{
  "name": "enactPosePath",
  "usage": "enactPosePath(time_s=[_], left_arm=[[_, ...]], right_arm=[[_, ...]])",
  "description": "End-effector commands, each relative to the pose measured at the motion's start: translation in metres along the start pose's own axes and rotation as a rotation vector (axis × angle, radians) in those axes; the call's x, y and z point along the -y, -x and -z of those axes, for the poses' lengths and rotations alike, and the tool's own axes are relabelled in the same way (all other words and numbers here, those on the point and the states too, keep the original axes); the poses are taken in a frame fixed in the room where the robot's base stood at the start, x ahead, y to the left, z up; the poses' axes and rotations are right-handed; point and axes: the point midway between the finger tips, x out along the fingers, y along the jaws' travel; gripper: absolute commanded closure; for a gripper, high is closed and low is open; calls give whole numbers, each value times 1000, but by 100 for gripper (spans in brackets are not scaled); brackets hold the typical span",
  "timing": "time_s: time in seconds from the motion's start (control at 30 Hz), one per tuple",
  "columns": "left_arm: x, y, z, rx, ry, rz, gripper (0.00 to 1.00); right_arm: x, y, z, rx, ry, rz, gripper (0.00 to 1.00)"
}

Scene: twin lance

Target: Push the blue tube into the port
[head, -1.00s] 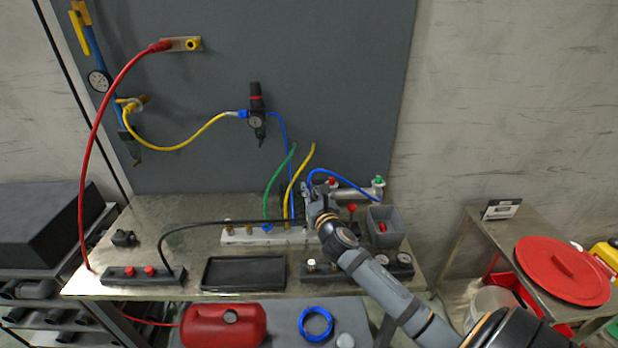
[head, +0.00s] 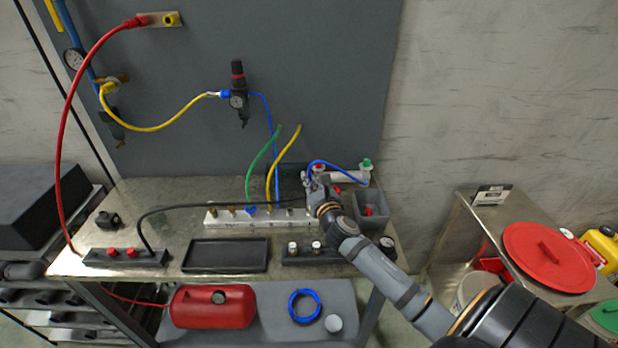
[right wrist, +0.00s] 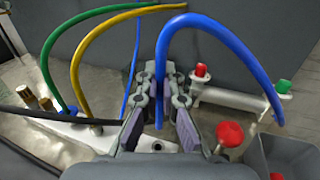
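The blue tube (right wrist: 228,45) arches from the fitting of a silver cylinder at right down between the fingers of my right gripper (right wrist: 160,95). It also shows as a loop in the head view (head: 335,164). The gripper appears shut on the tube near its end, and the lower end shows below the fingertips. The white port block (head: 225,219) lies under the gripper, with a port (right wrist: 158,146) just below the tube end in the wrist view. I cannot tell whether the tube end touches it. My left gripper is out of view.
A green tube (head: 262,152) and a yellow tube (head: 283,152) rise from the block. A black cable (head: 190,207) crosses to it. The silver cylinder (right wrist: 235,98), a red knob (right wrist: 230,134) and a grey bin (head: 372,217) stand at right. A black tray (head: 226,268) lies in front.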

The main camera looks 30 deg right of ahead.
Motion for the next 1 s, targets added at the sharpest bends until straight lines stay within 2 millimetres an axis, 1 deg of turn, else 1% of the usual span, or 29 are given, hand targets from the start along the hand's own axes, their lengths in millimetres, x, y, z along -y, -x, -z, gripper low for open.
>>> enactPosePath(time_s=[0.03,0.1,0.2,0.33,0.43,1.0], left_arm=[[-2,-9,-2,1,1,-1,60],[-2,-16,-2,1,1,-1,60],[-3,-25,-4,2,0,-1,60],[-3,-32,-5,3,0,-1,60],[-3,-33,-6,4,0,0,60],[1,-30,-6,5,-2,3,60]], right_arm=[[0,0,11,-1,0,0,100],[0,0,20,0,0,0,100],[0,0,31,0,0,-1,100],[0,0,40,0,0,0,100],[0,0,42,0,0,0,100],[0,0,41,0,0,-2,100]])
